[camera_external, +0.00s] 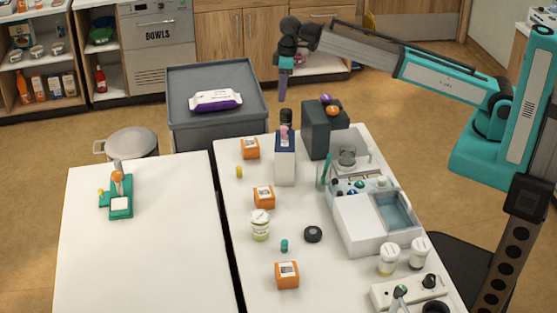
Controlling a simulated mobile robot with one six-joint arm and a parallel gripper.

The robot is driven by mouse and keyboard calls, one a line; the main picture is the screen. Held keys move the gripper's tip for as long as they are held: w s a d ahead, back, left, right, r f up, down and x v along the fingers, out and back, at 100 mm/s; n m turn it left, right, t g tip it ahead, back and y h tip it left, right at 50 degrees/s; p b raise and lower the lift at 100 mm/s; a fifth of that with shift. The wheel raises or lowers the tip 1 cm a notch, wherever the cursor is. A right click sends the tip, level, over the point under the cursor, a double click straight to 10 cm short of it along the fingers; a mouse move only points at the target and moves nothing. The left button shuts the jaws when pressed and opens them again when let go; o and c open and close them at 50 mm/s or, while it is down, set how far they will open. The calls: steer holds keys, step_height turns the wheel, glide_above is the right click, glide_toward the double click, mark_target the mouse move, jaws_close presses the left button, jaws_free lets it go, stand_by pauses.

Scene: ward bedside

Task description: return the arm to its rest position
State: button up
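My arm (415,68) is teal and dark grey and reaches left from its column at the right, high above the bedside table. My gripper (283,95) hangs down at the arm's far end, above the back edge of the table and just right of the grey cart. It appears as one narrow dark shape, so I cannot tell whether its fingers are apart. No held object can be made out.
A dark grey box (318,132) and a white box (285,165) stand near the table's back edge. The grey cart (190,80) carries a wipes pack (216,100). Orange boxes (287,275), jars (389,258) and a white tray unit (362,225) crowd the table. The left table (150,260) is mostly clear.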

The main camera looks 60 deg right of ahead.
steer(key=w+d+f+m+h+b, duration=0.25)
steer(key=d+f+m+b, duration=0.65)
steer(key=d+f, duration=2.05)
steer(key=s+d+f+m+g+h+b, duration=0.15)
steer(key=s+d+f+b, duration=0.25)
steer(key=s+d+f, duration=0.45)
steer(key=s+d+f+m+h+b, duration=0.15)
steer(key=s+d+f+b, duration=0.35)
steer(key=d+f, duration=0.55)
steer(key=s+d+f+m+g+b, duration=0.15)
steer(key=s+d+f+b, duration=0.25)
steer(key=s+d+f, duration=0.6)
steer(key=s+a+r+n+g+y+p, duration=0.1)
steer(key=s+a+n+g+y+p, duration=0.2)
steer(key=s+a+p, duration=1.5)
steer(key=s+a+n+y, duration=0.2)
steer(key=s+a+n, duration=0.2)
steer(key=s+a, duration=0.3)
steer(key=shift+a, duration=1.8)
steer(key=shift+o, duration=0.5)
